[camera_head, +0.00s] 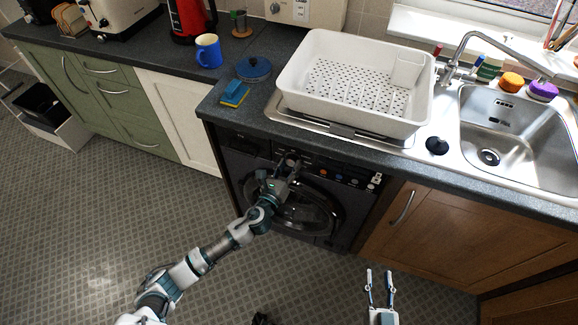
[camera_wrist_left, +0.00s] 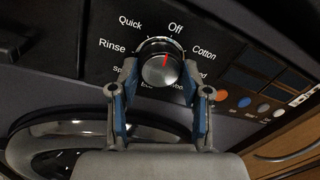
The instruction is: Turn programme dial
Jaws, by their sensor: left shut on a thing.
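My left gripper (camera_wrist_left: 160,82) is shut on the dial, with one blue-lined finger on each side. In the head view my left gripper (camera_head: 290,164) is at the panel and hides the dial. My right gripper (camera_head: 380,284) is open and empty, low in front of the wooden cupboard.
The machine's round door (camera_head: 318,212) lies just below the left gripper. Coloured buttons (camera_wrist_left: 254,106) sit to the right of the dial. The worktop above holds a white dish rack (camera_head: 300,85), a blue mug (camera_head: 208,52) and a sponge (camera_head: 235,93).

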